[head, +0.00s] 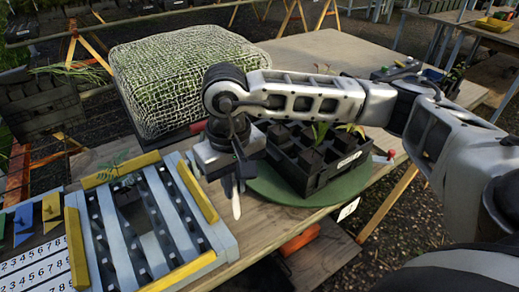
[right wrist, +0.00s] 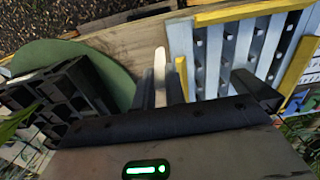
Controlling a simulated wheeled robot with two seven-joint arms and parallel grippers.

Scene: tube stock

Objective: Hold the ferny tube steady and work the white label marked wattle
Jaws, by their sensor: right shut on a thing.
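A tube with a small ferny plant (head: 121,168) stands in the pale blue slatted rack (head: 228,240) at the left of the bench in the head view. My right gripper (head: 232,186) points down between this rack and the green round board. It is shut on a white label (head: 237,207), which hangs below its fingertips. In the right wrist view the white label (right wrist: 160,66) sticks out from between the fingers (right wrist: 162,92). Any writing on it cannot be read. My left gripper is not in view.
A black crate (head: 318,181) with several seedlings stands on the green round board (head: 345,190) at the right. A netted green block (head: 185,75) is behind the rack. Coloured tags (head: 22,218) and a number sheet (head: 35,265) lie at the left. Bare bench (head: 345,50) shows at the back.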

